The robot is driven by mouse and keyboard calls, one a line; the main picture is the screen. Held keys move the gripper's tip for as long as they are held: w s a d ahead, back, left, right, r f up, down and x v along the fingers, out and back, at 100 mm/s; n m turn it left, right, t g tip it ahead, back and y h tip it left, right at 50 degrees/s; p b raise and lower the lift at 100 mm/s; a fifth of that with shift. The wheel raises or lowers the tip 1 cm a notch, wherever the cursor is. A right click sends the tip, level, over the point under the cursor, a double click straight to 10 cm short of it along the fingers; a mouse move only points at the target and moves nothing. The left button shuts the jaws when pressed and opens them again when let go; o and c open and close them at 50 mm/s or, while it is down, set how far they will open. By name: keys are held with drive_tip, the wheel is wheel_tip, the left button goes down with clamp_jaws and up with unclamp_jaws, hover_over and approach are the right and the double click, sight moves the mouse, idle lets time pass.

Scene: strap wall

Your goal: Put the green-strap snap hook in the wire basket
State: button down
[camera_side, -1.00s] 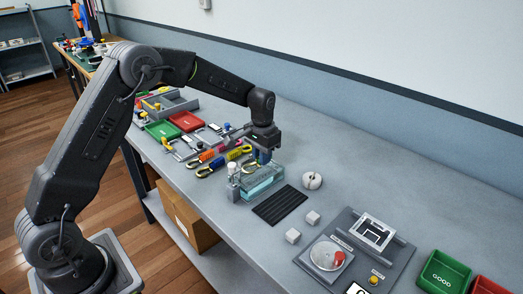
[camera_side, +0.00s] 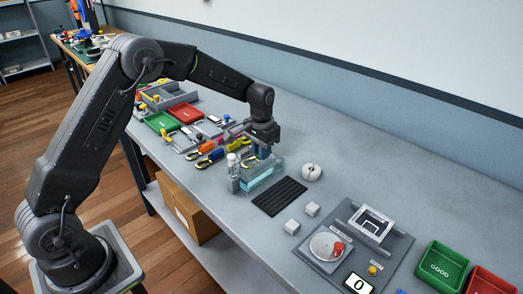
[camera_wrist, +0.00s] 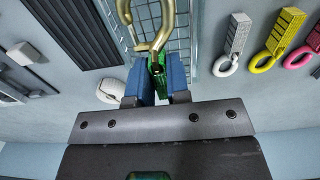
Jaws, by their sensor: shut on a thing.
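The green-strap snap hook shows in the wrist view as a brass hook (camera_wrist: 150,28) on a short green strap (camera_wrist: 157,82). My gripper (camera_wrist: 160,78) is shut on the strap with its two blue fingers. The hook points away from the fingers, over the wire grid of the basket (camera_wrist: 184,50). In the side view the wire basket (camera_side: 264,179) is a pale teal box below my gripper (camera_side: 262,151). The hook hangs at the basket's top opening. I cannot tell whether any of it touches the basket.
Other snap hooks with grey, yellow (camera_wrist: 283,35) and pink straps lie to the right in the wrist view. In the side view a black ribbed mat (camera_side: 280,197), a white round object (camera_side: 311,172) and two grey cubes stand nearby. Open bench lies behind the basket.

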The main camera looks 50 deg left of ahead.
drive_tip(key=shift+f, duration=0.15)
drive_tip(key=c, duration=0.9)
unclamp_jaws()
drive_tip(key=shift+o, duration=1)
drive_tip(key=shift+r, duration=3)
drive_tip(key=shift+r, duration=0.15)
drive_tip(key=shift+c, duration=0.9)
wheel_tip(320, 180, up, 6)
drive_tip(key=shift+f, duration=0.15)
drive_tip(key=c, duration=0.8)
